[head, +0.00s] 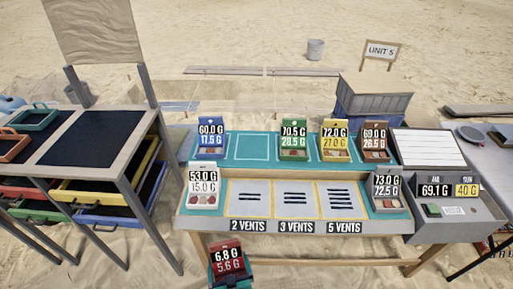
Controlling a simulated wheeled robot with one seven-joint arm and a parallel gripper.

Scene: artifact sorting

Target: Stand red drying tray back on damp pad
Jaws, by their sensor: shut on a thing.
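The red drying tray (228,249) is low in the head view, in front of the table's front edge and apart from the pads. Its sign reads 6.8 G over 5.6 G. My gripper (231,277) is at the bottom edge, with dark teal parts around the tray's lower end, and is shut on the tray. Its fingers are mostly hidden. A teal pad (278,165) runs along the table's back row. It has an empty white-outlined square between the blue and green trays. I cannot tell which pad is the damp one.
Blue (211,139), green (292,141), yellow (334,141) and brown (374,142) trays stand in the back row. A white tray (202,189) and a grey tray (387,190) flank three empty grey vent pads (294,199). A drawer rack (105,165) stands left, a scale (447,205) right.

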